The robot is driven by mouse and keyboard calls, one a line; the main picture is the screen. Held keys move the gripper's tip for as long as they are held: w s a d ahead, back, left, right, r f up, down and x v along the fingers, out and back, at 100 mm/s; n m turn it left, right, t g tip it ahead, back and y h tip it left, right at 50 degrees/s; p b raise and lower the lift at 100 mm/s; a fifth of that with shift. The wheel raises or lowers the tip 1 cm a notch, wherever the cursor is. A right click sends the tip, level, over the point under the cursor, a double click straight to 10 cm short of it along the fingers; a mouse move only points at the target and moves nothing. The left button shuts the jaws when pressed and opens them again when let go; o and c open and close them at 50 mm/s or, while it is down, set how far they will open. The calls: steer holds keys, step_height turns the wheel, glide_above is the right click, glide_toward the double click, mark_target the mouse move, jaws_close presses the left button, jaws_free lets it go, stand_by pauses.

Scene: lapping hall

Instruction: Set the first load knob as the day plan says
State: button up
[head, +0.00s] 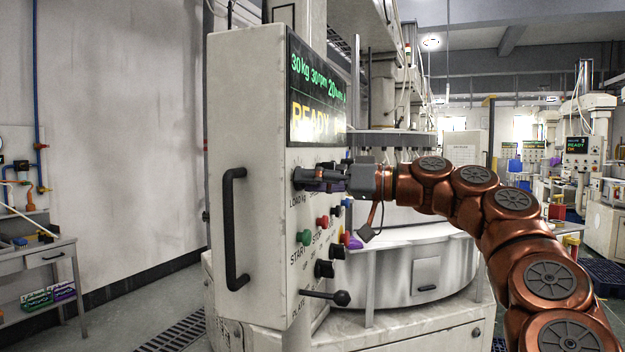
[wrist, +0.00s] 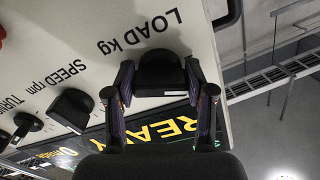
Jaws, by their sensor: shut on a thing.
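The load knob (wrist: 162,72) is black and sits under the "LOAD kg" label in the wrist view, where the panel appears upside down. My gripper (wrist: 162,92) has one finger on each side of this knob and is shut on it. In the head view my gripper (head: 318,176) reaches the panel from the right at the LOAD kg spot and hides most of the knob. The panel's display (head: 317,95) reads 30 kg, 30 rpm, 20 and a partly unclear unit, with READY in yellow below. No day plan is readable in these views.
The speed knob (wrist: 72,110) and another black knob (wrist: 28,124) sit beside the load knob. Below on the panel are a green START button (head: 303,237), a red button (head: 322,221) and a black lever (head: 341,298). A black handle (head: 232,229) juts from the cabinet's left side.

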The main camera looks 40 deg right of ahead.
steer(key=shift+m, duration=0.6)
steer(key=o, duration=1.2)
steer(key=shift+c, duration=0.2)
steer(key=v, duration=1.2)
